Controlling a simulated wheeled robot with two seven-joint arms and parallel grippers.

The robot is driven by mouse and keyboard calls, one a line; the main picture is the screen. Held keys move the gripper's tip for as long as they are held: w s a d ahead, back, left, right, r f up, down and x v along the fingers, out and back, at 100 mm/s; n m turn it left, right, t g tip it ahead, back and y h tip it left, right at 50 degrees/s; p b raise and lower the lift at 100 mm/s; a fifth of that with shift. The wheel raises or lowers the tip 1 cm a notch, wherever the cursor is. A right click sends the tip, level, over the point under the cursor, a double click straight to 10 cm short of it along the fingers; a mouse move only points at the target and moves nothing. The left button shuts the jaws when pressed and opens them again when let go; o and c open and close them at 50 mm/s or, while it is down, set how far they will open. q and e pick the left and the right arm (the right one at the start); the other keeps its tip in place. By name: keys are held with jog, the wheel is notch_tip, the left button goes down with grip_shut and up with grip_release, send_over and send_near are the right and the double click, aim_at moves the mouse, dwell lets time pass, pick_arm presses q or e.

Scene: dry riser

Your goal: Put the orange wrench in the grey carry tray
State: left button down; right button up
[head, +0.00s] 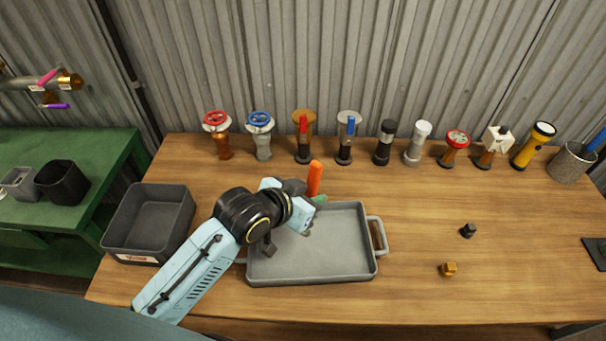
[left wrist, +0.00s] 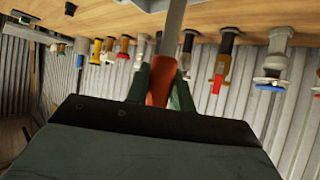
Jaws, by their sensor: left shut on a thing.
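The orange wrench (head: 314,178) is held in my left gripper (head: 318,200). In the head view its orange part stands up beyond the gripper, over the far edge of the grey carry tray (head: 315,272). In the left wrist view the green fingers (left wrist: 162,88) are shut on the orange part (left wrist: 160,78), and a grey metal part runs out past them. The gripper and wrist hang over the tray's far left part and hide some of it. The visible tray floor is bare. My right gripper is out of view.
A dark grey bin (head: 150,225) stands left of the tray. Several valves and flashlights line the back, with a mesh cup (head: 572,162) at the far right. A small brass fitting (head: 449,268) and a black one (head: 468,230) lie right of the tray, with clear wood around them.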

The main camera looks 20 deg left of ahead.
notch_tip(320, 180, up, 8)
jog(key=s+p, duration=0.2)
jog(key=p, duration=0.5)
pick_arm(q)
notch_tip(320, 180, down, 9)
jog(key=w+a+m+g+b, duration=0.1)
jog(key=a+m+g+b, duration=0.1)
jog(key=m+g+b, duration=0.6)
jog(key=shift+w+a+m+h+b, duration=0.15)
jog(key=shift+a+m+h+b, duration=0.25)
jog(key=shift+m, duration=0.2)
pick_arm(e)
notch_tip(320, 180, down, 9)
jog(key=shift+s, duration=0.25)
pick_arm(q)
jog(key=shift+r, duration=0.15)
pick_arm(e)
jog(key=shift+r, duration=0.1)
